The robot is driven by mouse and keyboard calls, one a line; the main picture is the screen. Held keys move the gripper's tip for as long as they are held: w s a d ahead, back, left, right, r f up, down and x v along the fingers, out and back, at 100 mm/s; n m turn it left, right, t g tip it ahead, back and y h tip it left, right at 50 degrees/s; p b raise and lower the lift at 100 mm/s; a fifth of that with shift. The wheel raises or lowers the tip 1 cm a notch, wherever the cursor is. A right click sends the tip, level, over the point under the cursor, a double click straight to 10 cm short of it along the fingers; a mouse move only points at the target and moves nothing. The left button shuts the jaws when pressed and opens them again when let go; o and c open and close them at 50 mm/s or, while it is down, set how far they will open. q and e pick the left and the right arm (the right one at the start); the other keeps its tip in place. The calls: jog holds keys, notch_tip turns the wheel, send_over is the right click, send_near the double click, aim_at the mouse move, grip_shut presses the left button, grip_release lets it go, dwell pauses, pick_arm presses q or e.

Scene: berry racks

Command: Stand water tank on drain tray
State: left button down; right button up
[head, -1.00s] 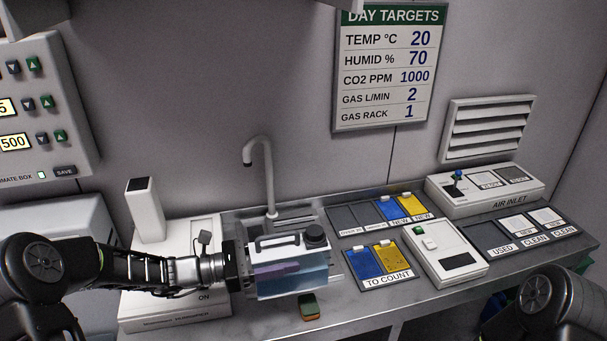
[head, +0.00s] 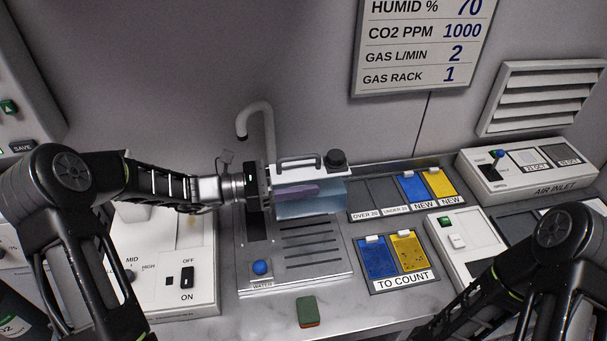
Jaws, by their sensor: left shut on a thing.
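The water tank (head: 312,204) has a clear bluish body, a white lid with a handle and a black cap. My left gripper (head: 285,194) is shut on it from the left side, and a purple strip shows along the tank's front. The tank looks upright, over the back of the slotted metal drain tray (head: 312,262). I cannot tell whether its base touches the tray. The tray's front slots are bare, and the tank hides its back part. My right arm shows at lower right, with its gripper out of the picture.
A grey tap (head: 256,112) rises behind the tank. A blue water button (head: 261,267) is at the tray's front left. A green-and-brown sponge (head: 308,312) lies in front. A white switch box (head: 172,275) stands left, and card trays (head: 392,285) stand right.

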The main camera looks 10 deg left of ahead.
aim_at(300, 203)
pick_arm(q)
jog(key=shift+f+b, duration=2.8)
jog(key=shift+f, duration=0.55)
jog(key=shift+f+b, duration=0.35)
jog(key=shift+f, duration=0.2)
jog(key=shift+c, duration=2.2)
grip_release()
jog(key=shift+f, duration=0.1)
jog(key=shift+f, duration=0.1)
jog(key=shift+a, duration=0.1)
jog(key=shift+a, duration=0.2)
jog(key=b+v, duration=0.1)
jog(key=v, duration=0.6)
jog(key=shift+s+a, duration=0.1)
jog(key=shift+s, duration=0.05)
